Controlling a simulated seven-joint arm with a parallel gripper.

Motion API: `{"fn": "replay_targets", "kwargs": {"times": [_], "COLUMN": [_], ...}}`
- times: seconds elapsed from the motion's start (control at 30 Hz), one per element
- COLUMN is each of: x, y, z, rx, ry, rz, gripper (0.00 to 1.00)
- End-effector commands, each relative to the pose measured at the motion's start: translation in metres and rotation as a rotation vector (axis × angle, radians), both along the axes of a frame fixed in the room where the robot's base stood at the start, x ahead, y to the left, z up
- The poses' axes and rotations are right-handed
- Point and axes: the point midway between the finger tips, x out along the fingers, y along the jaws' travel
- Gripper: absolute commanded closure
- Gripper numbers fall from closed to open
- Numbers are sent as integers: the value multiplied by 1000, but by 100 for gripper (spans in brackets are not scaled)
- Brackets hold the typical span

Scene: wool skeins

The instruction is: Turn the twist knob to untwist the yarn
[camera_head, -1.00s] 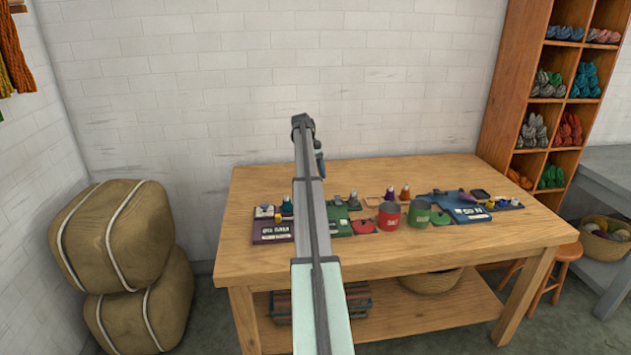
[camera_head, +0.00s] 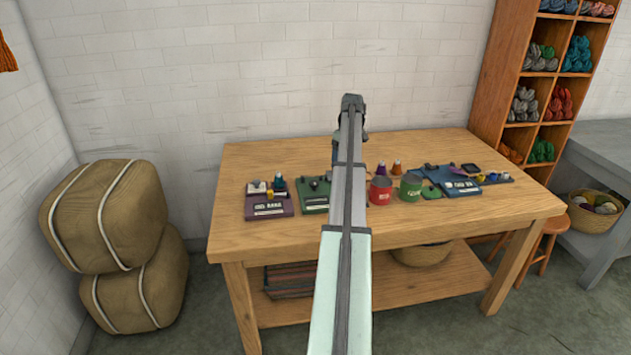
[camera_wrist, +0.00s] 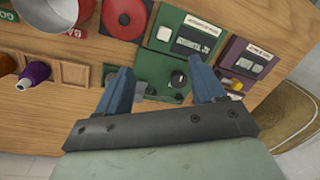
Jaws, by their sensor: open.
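A green panel (camera_head: 312,203) lies on the table left of my arm in the head view. It shows in the wrist view as a green plate (camera_wrist: 190,40) with a pale label. A dark round knob (camera_wrist: 179,79) with a light mark sits on it; I cannot read a label naming it the twist knob. My gripper (camera_wrist: 163,70) is open and empty in the wrist view. The knob appears between the two blue fingers, nearer the right one, with no visible contact. In the head view my arm hides the gripper's fingertips. I cannot make out any twisted yarn.
A purple panel (camera_head: 268,206) with small knobs lies left of the green one. A red disc (camera_wrist: 124,18) is left of the knob. The table's front (camera_head: 400,235) is clear.

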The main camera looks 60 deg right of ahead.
Motion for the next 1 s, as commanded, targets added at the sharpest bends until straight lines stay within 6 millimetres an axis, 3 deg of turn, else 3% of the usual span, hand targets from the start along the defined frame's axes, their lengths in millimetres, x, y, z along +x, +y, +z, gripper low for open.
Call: {"fn": "replay_targets", "kwargs": {"times": [0.1,0.3,0.57,0.77,1.0], "x": [16,51,58,65,80], "y": [18,15,9,11,13], "z": [0,8,7,-10,-48], "rx": [-22,-103,-160,-160,-158], "ry": [-145,-355,-389,-388,-387], "rz": [93,261,365,370,368], "gripper": [31,31,31,31,31]}}
